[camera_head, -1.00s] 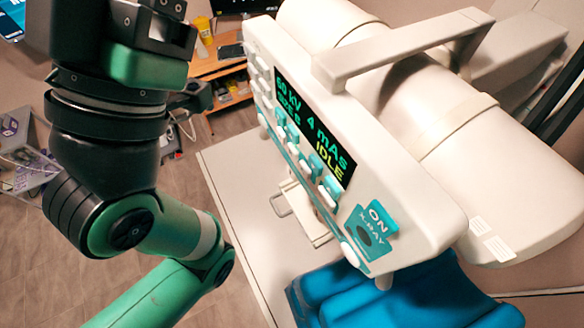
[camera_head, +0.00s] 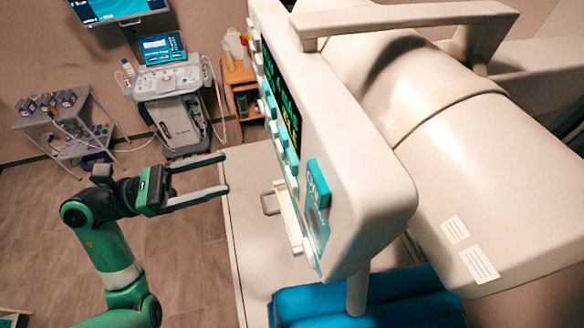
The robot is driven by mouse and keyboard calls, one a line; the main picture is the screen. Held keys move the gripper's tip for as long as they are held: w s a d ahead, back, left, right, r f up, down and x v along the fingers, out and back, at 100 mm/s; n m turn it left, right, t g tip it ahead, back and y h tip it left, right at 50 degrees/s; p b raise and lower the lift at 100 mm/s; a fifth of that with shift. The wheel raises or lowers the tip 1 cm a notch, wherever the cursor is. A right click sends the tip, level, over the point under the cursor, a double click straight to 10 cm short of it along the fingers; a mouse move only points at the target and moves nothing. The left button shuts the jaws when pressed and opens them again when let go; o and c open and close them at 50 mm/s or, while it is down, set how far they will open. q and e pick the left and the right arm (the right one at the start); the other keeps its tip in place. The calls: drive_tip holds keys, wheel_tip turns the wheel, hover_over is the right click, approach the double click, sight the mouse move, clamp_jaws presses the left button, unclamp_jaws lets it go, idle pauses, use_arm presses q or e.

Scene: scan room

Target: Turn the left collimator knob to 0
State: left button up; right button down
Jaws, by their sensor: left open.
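The X-ray head (camera_head: 375,130) is a cream-white housing with a handle, filling the right of the view. Its control panel faces left and is seen at a steep angle, with a dark display (camera_head: 280,92), teal and white buttons, and a teal ON X-RAY label (camera_head: 317,195). Small white knobs (camera_head: 254,38) line the panel's left edge; I cannot tell which is the left collimator knob, and no markings are readable. My left gripper (camera_head: 226,172) is open and empty, pointing right, left of the panel and apart from it. My right gripper is not in view.
A white table (camera_head: 250,215) with a metal handle (camera_head: 270,203) lies below the head, with a blue cushion (camera_head: 370,300) at its near end.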

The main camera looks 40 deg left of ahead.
use_arm(q)
drive_tip(key=w+d+f+y, duration=0.1)
drive_tip(key=w+d+f, duration=0.2)
drive_tip(key=w, duration=0.6)
drive_tip(key=shift+w+d+g, duration=0.3)
drive_tip(key=shift+w+d, duration=0.1)
drive_tip(key=shift+d, duration=0.65)
clamp_jaws()
